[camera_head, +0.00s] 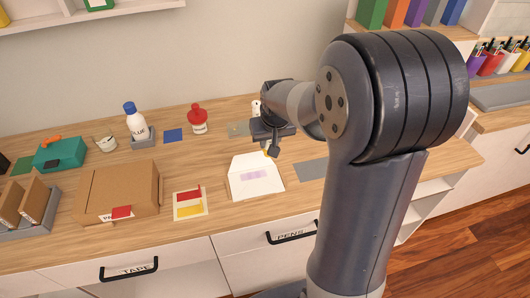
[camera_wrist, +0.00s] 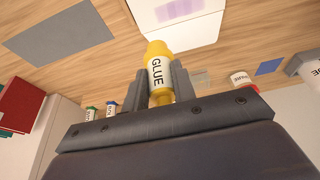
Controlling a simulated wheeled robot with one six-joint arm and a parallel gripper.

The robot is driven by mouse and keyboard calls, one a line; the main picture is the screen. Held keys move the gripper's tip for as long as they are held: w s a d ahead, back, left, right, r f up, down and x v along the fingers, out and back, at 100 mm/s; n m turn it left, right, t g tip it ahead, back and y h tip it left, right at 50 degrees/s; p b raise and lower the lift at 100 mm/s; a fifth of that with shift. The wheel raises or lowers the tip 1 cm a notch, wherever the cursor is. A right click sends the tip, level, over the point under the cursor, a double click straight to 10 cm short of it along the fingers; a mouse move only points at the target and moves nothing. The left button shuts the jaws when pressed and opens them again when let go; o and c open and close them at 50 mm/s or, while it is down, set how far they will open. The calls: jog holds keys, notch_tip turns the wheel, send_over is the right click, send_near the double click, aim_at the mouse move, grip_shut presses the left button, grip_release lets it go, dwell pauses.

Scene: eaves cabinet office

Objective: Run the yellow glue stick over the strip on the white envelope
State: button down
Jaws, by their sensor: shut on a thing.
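The white envelope (camera_head: 256,177) lies flat on the wooden counter with its flap open towards the back. A pale purple strip (camera_head: 254,175) shows on it. My gripper (camera_head: 270,148) is just behind the envelope, above the counter. In the wrist view my gripper (camera_wrist: 160,88) is shut on the yellow glue stick (camera_wrist: 157,52), which has a white GLUE label. The glue stick's far end overlaps the edge of the envelope (camera_wrist: 190,30) in the wrist view, with the strip (camera_wrist: 178,8) beyond it. I cannot tell whether the stick touches the paper.
A cardboard box (camera_head: 118,190) and a card with red and yellow patches (camera_head: 189,203) lie left of the envelope. A grey mat (camera_head: 311,169) lies to its right. A blue-capped glue bottle (camera_head: 136,122) and a red-capped bottle (camera_head: 198,120) stand behind.

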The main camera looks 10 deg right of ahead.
jog(key=shift+f+b, duration=0.3)
jog(key=shift+b, duration=0.15)
